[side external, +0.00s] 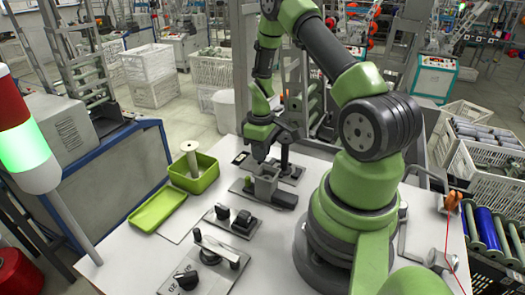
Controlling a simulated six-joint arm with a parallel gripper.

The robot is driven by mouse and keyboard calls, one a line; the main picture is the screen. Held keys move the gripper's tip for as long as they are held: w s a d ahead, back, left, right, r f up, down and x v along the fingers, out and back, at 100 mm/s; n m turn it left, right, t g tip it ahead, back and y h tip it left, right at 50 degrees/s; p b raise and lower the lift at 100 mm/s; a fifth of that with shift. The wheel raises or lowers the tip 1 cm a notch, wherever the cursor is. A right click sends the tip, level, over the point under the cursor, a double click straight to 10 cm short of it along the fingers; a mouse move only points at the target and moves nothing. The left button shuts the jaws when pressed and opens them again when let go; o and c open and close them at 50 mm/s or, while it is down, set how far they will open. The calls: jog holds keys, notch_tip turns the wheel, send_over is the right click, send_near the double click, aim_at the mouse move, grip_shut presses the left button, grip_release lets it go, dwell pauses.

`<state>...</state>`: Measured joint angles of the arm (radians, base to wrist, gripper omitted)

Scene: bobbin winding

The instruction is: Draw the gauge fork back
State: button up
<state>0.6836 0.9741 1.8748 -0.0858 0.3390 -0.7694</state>
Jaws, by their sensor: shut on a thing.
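A green bin (208,180) holding a white bobbin (191,158) and a shallow green tray (158,207) stand left. A black-knobbed plate (232,222) and a lever plate (220,265) lie in front. A signal lamp (24,148) glows green. Bare table (140,260) shows front left.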

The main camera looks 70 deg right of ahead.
jog(key=shift+w, duration=0.1)
jog(key=shift+w+d, duration=0.1)
jog(key=shift+w, duration=1.1)
jog(key=shift+w+d, duration=0.1)
jog(key=shift+w, duration=0.45)
dwell(0.5)
jog(key=o, duration=0.6)
jog(key=shift+c, duration=0.2)
